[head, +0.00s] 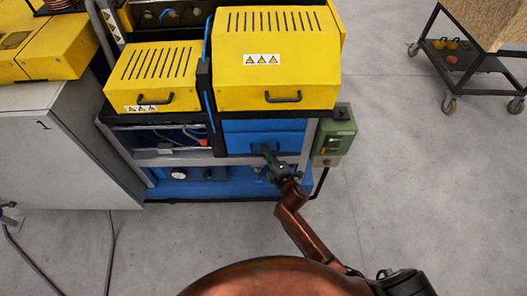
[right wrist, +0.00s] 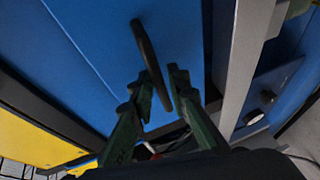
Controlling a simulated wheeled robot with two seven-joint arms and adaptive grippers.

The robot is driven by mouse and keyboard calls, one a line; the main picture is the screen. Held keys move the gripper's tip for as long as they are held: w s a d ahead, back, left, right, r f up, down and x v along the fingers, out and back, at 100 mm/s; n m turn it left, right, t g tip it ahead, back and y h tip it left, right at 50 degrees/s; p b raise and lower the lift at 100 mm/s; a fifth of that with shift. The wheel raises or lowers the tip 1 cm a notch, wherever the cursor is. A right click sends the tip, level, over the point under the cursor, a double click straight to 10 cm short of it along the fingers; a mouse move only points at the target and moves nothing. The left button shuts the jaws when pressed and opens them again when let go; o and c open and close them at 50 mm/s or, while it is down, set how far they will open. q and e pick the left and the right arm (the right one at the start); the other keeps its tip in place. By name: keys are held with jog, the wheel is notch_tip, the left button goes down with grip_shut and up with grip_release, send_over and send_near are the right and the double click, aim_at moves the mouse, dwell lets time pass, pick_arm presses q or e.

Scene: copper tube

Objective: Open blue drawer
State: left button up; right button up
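The blue drawer (head: 262,128) is in the machine's front, under the larger yellow cover, and looks closed. Its blue front fills much of the right wrist view (right wrist: 90,40). A dark bar handle (right wrist: 147,50) stands out from the front. My right gripper (head: 267,152) is at the drawer front in the head view. In the right wrist view its two green fingers (right wrist: 160,90) stand on either side of the handle's lower part. They are apart, with a narrow gap showing beside the handle, so no firm grip shows. My left gripper is not in view.
Yellow covers (head: 278,45) with black handles sit above the drawer. A green control box (head: 333,137) stands just right of it. A grey cabinet (head: 60,150) is at the left. A wheeled cart (head: 470,60) stands at the upper right. The floor in front and right is clear.

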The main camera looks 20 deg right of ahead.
jog(key=shift+w, duration=0.2)
grip_shut()
dwell(0.6)
